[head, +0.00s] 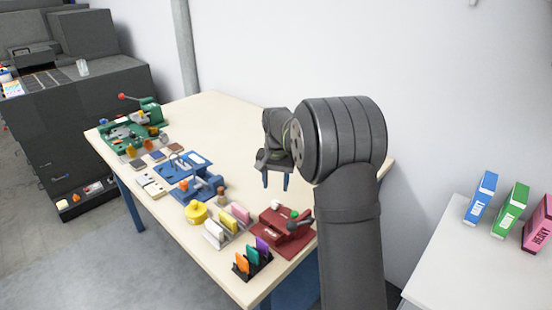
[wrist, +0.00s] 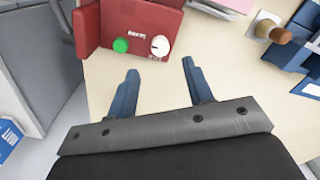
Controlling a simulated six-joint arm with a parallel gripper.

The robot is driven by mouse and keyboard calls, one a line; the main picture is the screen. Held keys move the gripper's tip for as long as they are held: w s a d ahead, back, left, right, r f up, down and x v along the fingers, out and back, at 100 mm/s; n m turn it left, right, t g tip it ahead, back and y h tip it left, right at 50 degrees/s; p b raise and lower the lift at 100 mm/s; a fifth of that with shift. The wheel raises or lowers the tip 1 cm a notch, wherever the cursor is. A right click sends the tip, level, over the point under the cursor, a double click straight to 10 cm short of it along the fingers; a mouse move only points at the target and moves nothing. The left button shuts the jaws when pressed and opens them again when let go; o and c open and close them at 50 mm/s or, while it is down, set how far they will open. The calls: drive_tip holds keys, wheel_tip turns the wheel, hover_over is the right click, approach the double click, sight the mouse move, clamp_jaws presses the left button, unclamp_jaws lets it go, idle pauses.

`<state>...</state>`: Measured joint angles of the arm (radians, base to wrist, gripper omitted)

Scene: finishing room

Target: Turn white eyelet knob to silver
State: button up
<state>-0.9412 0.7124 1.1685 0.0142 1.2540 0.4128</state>
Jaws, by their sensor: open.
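The white knob (wrist: 160,46) sits on the face of a red machine (wrist: 150,20) at the top of the wrist view. It has a small dark mark, but the setting it points to is too small to read. A green round knob (wrist: 121,45) is beside it on the left. The red machine also shows in the head view (head: 270,229), near the table's front right edge. My gripper (wrist: 160,70) is open and empty, its two blue fingers apart and short of the white knob in the picture. In the head view my gripper (head: 276,182) hangs above the table, behind the red machine.
A blue machine (head: 205,188) and a green machine (head: 133,130) stand farther left on the table. A black rack with coloured cards (head: 252,262) is in front of the red machine. Light tabletop (head: 215,115) is clear toward the wall. Coloured boxes (head: 510,210) stand on a right side table.

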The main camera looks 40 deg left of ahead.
sight(275, 202)
wheel_tip(275, 202, up, 10)
idle(0.3)
drive_tip(key=shift+d, duration=0.1)
idle(0.4)
wheel_tip(275, 202, down, 17)
drive_tip(key=shift+f, duration=0.15)
idle(0.5)
drive_tip(key=shift+f, duration=0.25)
drive_tip(key=shift+r+n, duration=0.25)
drive_tip(key=shift+n, duration=0.55)
drive_tip(key=n, duration=1.1)
drive_tip(key=shift+n, duration=1.9)
